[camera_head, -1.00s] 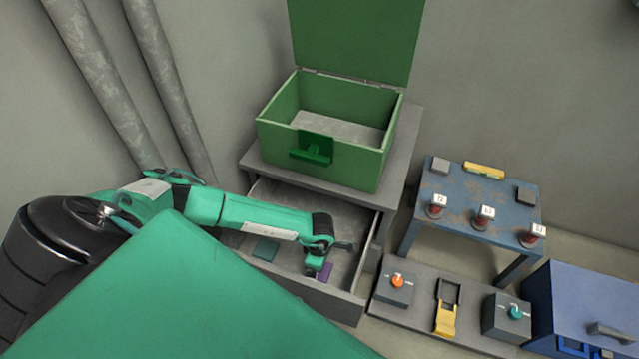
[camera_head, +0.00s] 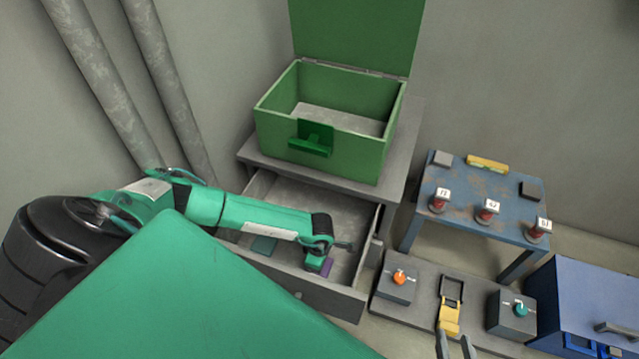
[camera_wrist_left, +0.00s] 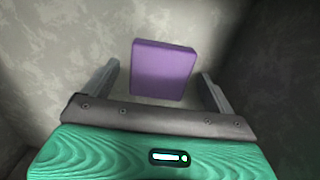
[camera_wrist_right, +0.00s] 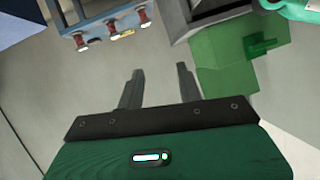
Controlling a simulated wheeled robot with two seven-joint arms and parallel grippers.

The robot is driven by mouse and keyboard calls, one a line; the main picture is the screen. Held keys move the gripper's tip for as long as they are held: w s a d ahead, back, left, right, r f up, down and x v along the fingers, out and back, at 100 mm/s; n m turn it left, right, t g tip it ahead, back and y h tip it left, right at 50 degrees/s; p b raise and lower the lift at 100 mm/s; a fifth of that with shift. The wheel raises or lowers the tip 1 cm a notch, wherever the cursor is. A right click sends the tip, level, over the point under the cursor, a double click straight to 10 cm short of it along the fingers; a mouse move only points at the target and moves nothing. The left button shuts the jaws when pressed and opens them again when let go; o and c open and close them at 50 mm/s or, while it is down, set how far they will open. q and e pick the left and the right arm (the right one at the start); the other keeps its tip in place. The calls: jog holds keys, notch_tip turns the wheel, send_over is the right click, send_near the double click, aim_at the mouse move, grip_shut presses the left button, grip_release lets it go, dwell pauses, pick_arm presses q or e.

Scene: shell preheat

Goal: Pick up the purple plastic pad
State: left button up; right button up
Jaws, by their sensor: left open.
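The purple plastic pad (camera_head: 327,267) lies in the open drawer, partly hidden by my left gripper in the head view. In the left wrist view the purple pad (camera_wrist_left: 163,70) lies flat and slightly tilted, between and beyond the fingertips. My left gripper (camera_wrist_left: 160,82) is open, with a finger on either side of the pad's outline and visible gaps. I cannot tell how high it is above the pad. My right gripper (camera_head: 456,343) is at the bottom of the head view; its fingers (camera_wrist_right: 160,82) are apart and empty.
A teal pad (camera_head: 264,246) lies in the same drawer (camera_head: 330,299), whose walls surround my left gripper. An open green box (camera_head: 340,162) stands above the drawer. To the right are a blue table (camera_head: 465,205), a low panel with knobs (camera_head: 424,300) and a blue cabinet (camera_head: 570,300).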

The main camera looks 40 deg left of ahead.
pick_arm(q)
jog(key=c, duration=1.1)
jog(key=shift+c, duration=0.2)
jog(key=shift+r, duration=0.15)
